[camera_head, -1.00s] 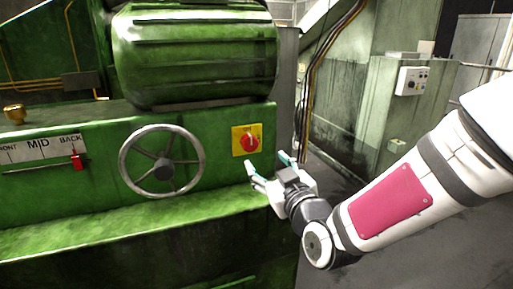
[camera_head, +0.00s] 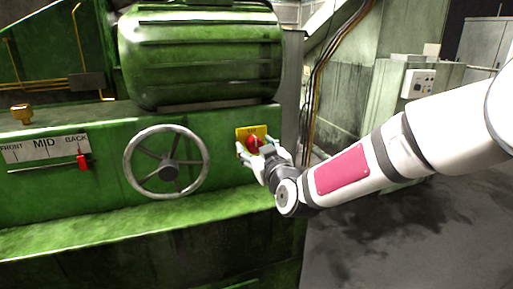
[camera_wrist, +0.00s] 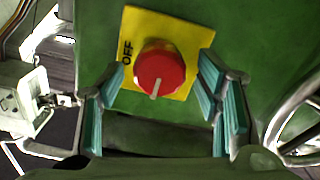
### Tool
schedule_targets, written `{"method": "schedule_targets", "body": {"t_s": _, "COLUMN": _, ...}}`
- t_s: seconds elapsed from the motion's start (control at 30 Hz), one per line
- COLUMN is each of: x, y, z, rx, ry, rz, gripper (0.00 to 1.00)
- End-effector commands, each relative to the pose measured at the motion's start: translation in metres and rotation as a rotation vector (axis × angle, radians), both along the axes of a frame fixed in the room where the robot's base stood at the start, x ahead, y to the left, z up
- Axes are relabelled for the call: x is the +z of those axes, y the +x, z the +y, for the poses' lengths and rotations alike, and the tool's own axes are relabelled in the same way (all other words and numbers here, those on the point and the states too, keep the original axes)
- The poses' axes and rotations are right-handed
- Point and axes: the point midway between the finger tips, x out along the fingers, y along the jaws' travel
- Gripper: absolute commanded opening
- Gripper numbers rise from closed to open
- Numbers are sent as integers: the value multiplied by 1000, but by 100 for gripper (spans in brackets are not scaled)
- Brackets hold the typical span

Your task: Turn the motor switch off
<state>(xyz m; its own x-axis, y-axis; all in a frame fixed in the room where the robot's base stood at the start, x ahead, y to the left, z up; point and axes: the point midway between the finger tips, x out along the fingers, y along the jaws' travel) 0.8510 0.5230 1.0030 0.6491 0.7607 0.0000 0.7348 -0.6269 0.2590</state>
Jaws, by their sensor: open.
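The motor switch is a red rotary knob (camera_wrist: 160,70) on a yellow plate (camera_wrist: 187,33) on the green machine's front; the word OFF shows at the plate's left side in the wrist view. The knob's white mark points toward the bottom of the wrist view, not at OFF. In the head view the knob (camera_head: 254,144) is partly hidden by my gripper (camera_head: 256,153). In the wrist view my gripper (camera_wrist: 158,105) is open, its teal-padded fingers standing on either side of the knob. I see no finger touching the knob.
A spoked handwheel (camera_head: 166,163) is left of the switch, and a red slider (camera_head: 83,161) on a FRONT-MID-BACK scale is farther left. A green motor housing (camera_head: 200,55) sits above. A ledge (camera_head: 130,222) juts out below. A grey control box (camera_head: 419,84) is at the right.

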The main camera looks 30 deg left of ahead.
Motion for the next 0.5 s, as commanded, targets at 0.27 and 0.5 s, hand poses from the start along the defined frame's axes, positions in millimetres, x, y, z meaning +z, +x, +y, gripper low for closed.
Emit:
{"method": "schedule_targets", "body": {"t_s": 0.27, "x": 0, "y": 0, "z": 0, "rx": 0, "ry": 0, "rz": 0, "gripper": 13}}
{"method": "schedule_targets", "body": {"t_s": 0.5, "x": 0, "y": 0, "z": 0, "rx": 0, "ry": 4, "rz": 5, "gripper": 11}}
